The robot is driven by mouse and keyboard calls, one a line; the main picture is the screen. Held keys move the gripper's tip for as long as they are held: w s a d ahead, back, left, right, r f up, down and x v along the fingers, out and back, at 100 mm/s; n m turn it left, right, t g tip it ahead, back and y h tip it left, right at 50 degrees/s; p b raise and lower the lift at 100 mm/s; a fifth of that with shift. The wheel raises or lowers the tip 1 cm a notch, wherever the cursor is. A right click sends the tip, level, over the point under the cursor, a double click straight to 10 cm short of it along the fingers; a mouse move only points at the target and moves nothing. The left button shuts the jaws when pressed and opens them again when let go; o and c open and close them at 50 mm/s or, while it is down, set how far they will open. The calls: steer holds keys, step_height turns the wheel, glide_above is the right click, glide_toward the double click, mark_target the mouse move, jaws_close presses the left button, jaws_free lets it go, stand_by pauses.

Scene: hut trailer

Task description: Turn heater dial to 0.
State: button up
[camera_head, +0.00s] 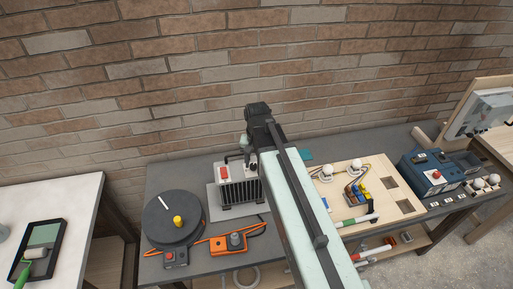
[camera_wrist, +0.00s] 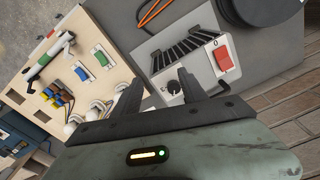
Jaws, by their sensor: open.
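The heater (camera_head: 240,190) is a pale box with a black grille, standing on the dark workbench behind the orange tool. In the wrist view its light panel (camera_wrist: 203,72) carries a red rocker switch (camera_wrist: 223,58) and the small round black heater dial (camera_wrist: 174,87). My gripper (camera_wrist: 160,88) is open and empty, with one finger to each side of the dial in the picture and the right finger closer to it. I cannot tell how far above the panel the fingers are. The dial's setting is too small to read. In the head view my gripper (camera_head: 249,162) is over the heater, and the dial is hidden.
A wooden board (camera_head: 400,212) with bulbs and coloured connectors lies to the right, beside a blue box (camera_head: 425,175). A brick wall (camera_head: 130,90) stands behind.

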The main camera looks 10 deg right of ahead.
mark_target(253, 165)
steer(key=w+m, duration=0.2)
steer(key=w, duration=0.1)
steer(key=w+m, duration=0.2)
steer(key=w, duration=0.1)
steer(key=shift+w+d+f, duration=0.1)
steer(key=shift+w+f, duration=0.1)
steer(key=shift+w, duration=0.2)
steer(key=shift+w+m, duration=0.25)
steer(key=shift+m, duration=0.35)
step_height(253, 165, down, 8)
steer(key=b, duration=0.8)
steer(key=shift+b, duration=0.3)
steer(key=shift+r, duration=0.1)
jaws_close()
steer(key=shift+s+d, duration=0.1)
steer(key=shift+d, duration=0.4)
steer(key=shift+a, duration=0.45)
